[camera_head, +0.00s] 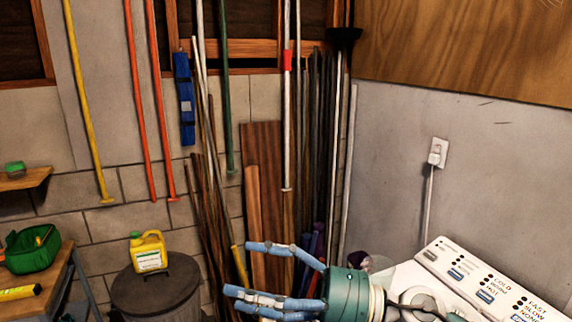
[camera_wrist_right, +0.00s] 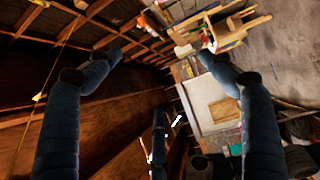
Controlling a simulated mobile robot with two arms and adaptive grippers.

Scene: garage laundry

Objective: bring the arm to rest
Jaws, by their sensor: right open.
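My right gripper (camera_head: 238,268) comes in from the lower right in the head view. Its blue jointed fingers point left and are spread apart, with nothing between them. In the right wrist view the fingers of the same gripper (camera_wrist_right: 160,75) are also wide apart and empty. The wrist view looks out over the room at a tilt. My left gripper is in neither view.
A white washing machine panel (camera_head: 485,280) stands at the lower right, close to my right wrist. A yellow jug (camera_head: 149,253) sits on a dark bin (camera_head: 158,295). Poles and boards (camera_head: 263,165) lean on the wall.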

